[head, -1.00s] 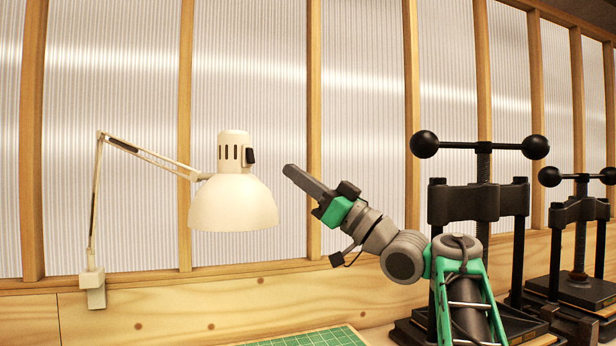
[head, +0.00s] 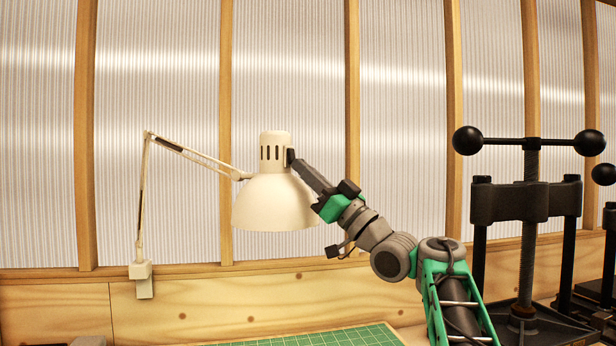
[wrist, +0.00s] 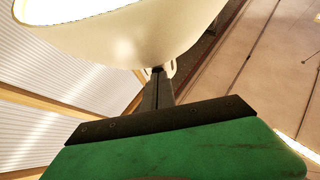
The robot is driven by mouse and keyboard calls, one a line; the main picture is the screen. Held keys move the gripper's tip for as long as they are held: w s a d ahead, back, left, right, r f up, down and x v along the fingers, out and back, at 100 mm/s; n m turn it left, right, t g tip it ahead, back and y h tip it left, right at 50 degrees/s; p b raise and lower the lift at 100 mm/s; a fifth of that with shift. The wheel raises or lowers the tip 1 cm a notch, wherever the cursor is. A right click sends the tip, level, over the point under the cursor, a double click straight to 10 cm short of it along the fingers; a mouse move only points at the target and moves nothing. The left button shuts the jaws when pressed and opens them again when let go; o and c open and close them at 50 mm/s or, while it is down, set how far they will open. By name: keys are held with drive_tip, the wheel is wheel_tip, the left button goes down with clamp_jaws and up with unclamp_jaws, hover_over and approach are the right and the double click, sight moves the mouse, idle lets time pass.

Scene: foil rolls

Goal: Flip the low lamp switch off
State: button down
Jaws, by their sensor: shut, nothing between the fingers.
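The low lamp is a cream desk lamp with a dome shade (head: 273,205) hanging from a jointed arm, left of centre in the head view. Its small black switch (head: 290,157) is on the right side of the lamp's neck, partly covered by my gripper's tip. My gripper (head: 297,163) is shut and empty, with its tip at the switch; whether it presses on it I cannot tell. In the wrist view the shade (wrist: 130,35) fills the top, and my shut fingers (wrist: 157,75) reach up to the lamp's neck. The switch's position cannot be made out.
Black screw presses (head: 525,200) stand at the right. A green cutting mat (head: 330,337) lies on the bench below. The lamp's clamp (head: 142,280) is on the wooden rail at the left. A ribbed translucent wall with wooden posts is behind.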

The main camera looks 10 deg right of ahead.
drive_tip(key=shift+w+a+f, duration=0.2)
drive_tip(key=shift+f, duration=0.1)
drive_tip(key=shift+w, duration=0.15)
drive_tip(key=shift+s+d, duration=0.15)
drive_tip(key=shift+s, duration=0.2)
drive_tip(key=shift+s+d+f+b, duration=0.1)
drive_tip(key=shift+d+f+b, duration=0.1)
drive_tip(key=shift+f+b, duration=0.15)
drive_tip(key=f+b+v, duration=0.1)
drive_tip(key=b+v, duration=0.5)
drive_tip(key=v, duration=0.5)
drive_tip(key=shift+f, duration=0.4)
drive_tip(key=shift+a, duration=0.1)
